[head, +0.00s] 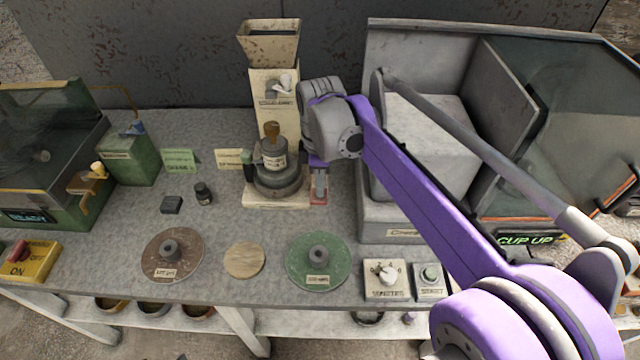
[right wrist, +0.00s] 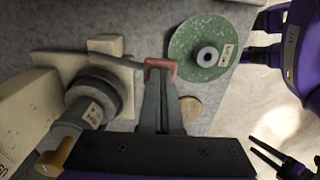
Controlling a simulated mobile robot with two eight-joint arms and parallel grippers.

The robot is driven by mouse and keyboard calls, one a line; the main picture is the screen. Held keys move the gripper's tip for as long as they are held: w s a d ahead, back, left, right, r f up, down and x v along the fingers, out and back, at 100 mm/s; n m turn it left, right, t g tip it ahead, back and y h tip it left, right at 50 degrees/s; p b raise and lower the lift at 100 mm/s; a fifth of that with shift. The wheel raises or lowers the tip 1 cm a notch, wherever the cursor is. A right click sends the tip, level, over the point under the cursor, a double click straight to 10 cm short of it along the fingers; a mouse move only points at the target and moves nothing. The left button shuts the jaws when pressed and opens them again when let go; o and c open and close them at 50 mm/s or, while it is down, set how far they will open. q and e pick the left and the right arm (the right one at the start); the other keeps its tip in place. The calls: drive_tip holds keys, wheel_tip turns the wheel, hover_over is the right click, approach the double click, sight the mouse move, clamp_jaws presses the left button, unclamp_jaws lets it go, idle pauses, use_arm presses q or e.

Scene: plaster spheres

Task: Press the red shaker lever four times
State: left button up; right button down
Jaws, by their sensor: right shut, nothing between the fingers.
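The red lever (head: 319,196) sits at the right side of the shaker's cream base, beside a round grey shaker body (head: 277,180). My right gripper (head: 320,190) points down at the lever. Its fingers are shut and empty. In the right wrist view, the fingertips of my right gripper (right wrist: 161,75) meet the red lever (right wrist: 160,65), or overlap it; whether they touch it I cannot tell. The fingers hide part of the lever. In that view my left gripper (right wrist: 258,148) shows at the lower right, with two thin dark fingers apart, away from the shaker.
A cream hopper (head: 268,45) stands behind the shaker. A green disc (head: 333,270), a wooden disc (head: 244,260) and a brown disc (head: 187,262) lie in front. A dial box (head: 386,289) is at the front right. A grey cabinet (head: 420,50) stands close on the right.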

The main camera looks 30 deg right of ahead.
drive_tip(key=f+t, duration=0.1)
drive_tip(key=f, duration=0.1)
drive_tip(key=s+a+f+t+h+b, duration=0.1)
drive_tip(key=f, duration=0.1)
drive_tip(key=s+f+t+h+b, duration=0.1)
drive_tip(key=f, duration=0.1)
drive_tip(key=shift+s+a, duration=0.25)
drive_tip(key=shift+a, duration=0.05)
drive_tip(key=shift+s+f, duration=0.15)
drive_tip(key=shift+f, duration=0.15)
drive_tip(key=shift+a, duration=0.1)
